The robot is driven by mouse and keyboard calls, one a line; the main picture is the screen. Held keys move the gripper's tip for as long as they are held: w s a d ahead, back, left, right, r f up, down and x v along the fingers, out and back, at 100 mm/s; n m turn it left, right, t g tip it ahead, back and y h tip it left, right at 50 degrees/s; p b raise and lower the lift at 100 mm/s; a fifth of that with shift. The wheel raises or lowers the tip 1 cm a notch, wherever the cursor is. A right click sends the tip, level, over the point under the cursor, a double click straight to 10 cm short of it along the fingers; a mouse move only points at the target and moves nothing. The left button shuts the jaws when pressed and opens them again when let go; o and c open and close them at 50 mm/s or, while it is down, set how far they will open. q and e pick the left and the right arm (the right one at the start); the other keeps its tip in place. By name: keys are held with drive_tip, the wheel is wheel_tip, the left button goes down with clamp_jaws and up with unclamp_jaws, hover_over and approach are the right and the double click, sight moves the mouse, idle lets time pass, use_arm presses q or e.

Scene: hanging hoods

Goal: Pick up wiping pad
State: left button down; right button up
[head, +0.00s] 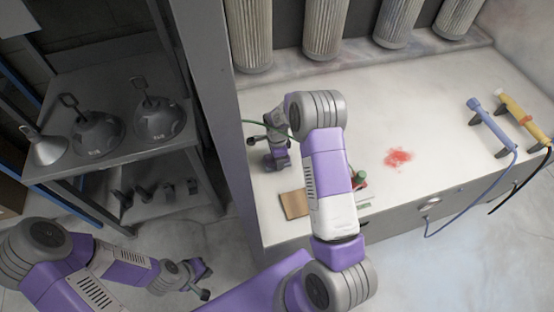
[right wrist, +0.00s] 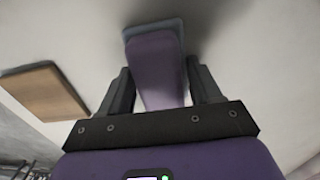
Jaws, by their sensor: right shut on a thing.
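The wiping pad (right wrist: 160,80), purple with a blue-grey edge at its far end, is between the two dark fingers of my right gripper (right wrist: 158,68) in the right wrist view. The gripper is shut on it. In the head view my right gripper (head: 277,158) is low over the left end of the pale bench, and I cannot make out the pad there. My left gripper (head: 203,280) is at the lower left of the head view, away from the bench, open and empty.
A flat brown block (head: 294,204) lies near the bench's front edge, also in the right wrist view (right wrist: 45,90). A red stain (head: 398,158) marks the bench (head: 450,120). Blue (head: 492,125) and yellow (head: 524,122) tools lie right. Grey hoods (head: 160,118) stand on the left shelf.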

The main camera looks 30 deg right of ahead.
drive_tip(key=shift+r, duration=0.1)
drive_tip(key=shift+c, duration=0.3)
wheel_tip(320, 180, up, 10)
drive_tip(key=shift+f+p, duration=0.1)
drive_tip(key=shift+p, duration=0.35)
drive_tip(key=o, duration=0.4)
drive_tip(key=shift+c, duration=1.2)
